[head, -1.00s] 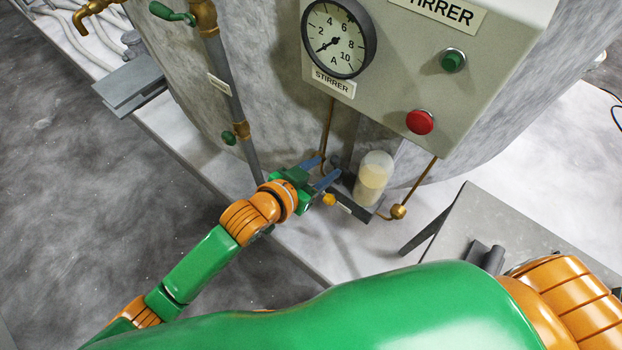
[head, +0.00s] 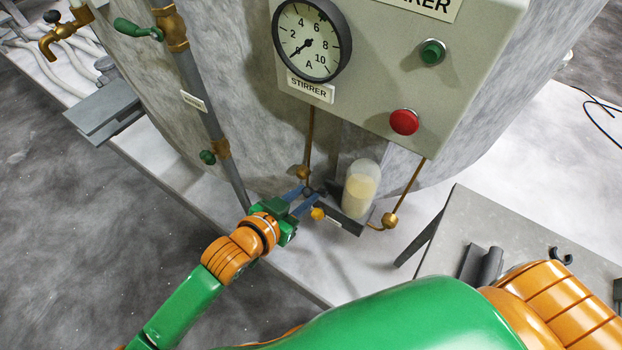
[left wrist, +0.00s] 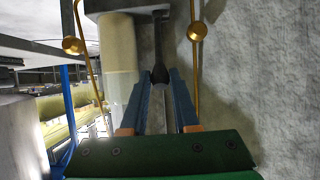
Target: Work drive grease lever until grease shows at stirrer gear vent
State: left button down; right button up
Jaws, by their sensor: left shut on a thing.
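The grease pump sits low on the tank. Its clear reservoir (head: 360,188) holds pale yellow grease, and its dark base (head: 340,218) is beside it. My left gripper (head: 308,197) has its blue fingers at the left of the base. In the left wrist view the fingers (left wrist: 160,82) close around the dark knob of the grease lever (left wrist: 160,73). The reservoir (left wrist: 120,60) stands just left of the fingers there. I cannot make out the stirrer gear vent or any grease outside the reservoir. My right gripper is not in view.
The stirrer panel (head: 370,85) hangs above the pump with a gauge (head: 311,40), a green button (head: 432,51) and a red button (head: 404,122). Brass fittings (head: 389,220) flank the pump. A grey table (head: 520,235) stands at the right.

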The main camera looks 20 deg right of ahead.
pick_arm(q)
jog(key=shift+f, duration=0.1)
jog(key=s+a+f, duration=0.1)
jog(key=s+a+f+b, duration=0.1)
jog(key=a+f, duration=0.1)
jog(key=shift+s+f, duration=0.2)
jog(key=shift+f, duration=0.1)
